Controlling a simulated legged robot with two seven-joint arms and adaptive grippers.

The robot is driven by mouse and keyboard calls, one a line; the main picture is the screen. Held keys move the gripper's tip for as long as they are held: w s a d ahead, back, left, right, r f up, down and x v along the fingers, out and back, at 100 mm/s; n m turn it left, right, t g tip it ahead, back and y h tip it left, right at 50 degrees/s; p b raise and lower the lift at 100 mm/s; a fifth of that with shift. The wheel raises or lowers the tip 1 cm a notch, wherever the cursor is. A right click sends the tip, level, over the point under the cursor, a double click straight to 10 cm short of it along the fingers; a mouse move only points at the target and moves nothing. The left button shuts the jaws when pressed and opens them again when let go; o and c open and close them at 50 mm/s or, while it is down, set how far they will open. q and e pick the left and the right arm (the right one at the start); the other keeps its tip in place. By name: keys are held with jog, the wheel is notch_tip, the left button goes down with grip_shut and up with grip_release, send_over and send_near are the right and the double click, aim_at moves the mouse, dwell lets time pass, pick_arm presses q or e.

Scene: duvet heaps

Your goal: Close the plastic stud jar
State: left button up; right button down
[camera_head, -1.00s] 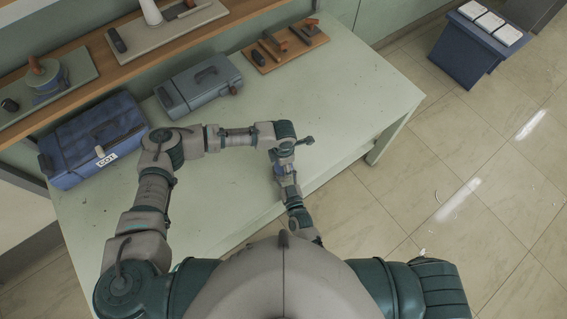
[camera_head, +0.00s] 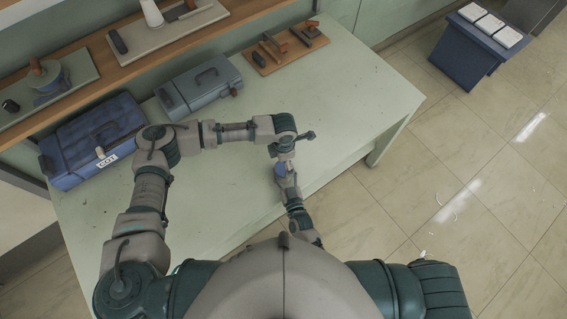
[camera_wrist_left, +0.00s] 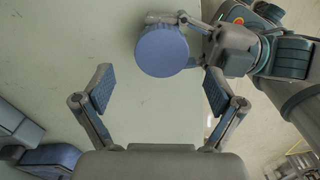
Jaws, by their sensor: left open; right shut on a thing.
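The plastic stud jar shows in the left wrist view as a round blue top (camera_wrist_left: 162,52); its body is mostly hidden below. In the head view it is a small blue patch (camera_head: 281,170) near the table's front edge. My right gripper (camera_head: 286,180) is shut on the jar; it shows in the left wrist view (camera_wrist_left: 205,30) at the jar's right side. My left gripper (camera_wrist_left: 160,90) is open and empty, with its two fingers apart and the blue top ahead of them, slightly beyond the tips. I cannot tell whether the top is a separate lid.
A blue toolbox (camera_head: 95,140), a grey case (camera_head: 200,88) and a wooden board with tools (camera_head: 284,47) stand along the back of the green table (camera_head: 355,95). The table's right half is clear. A blue stand (camera_head: 468,47) is on the floor at right.

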pick_arm(q)
jog(key=shift+r, duration=0.3)
jog(key=shift+c, duration=0.4)
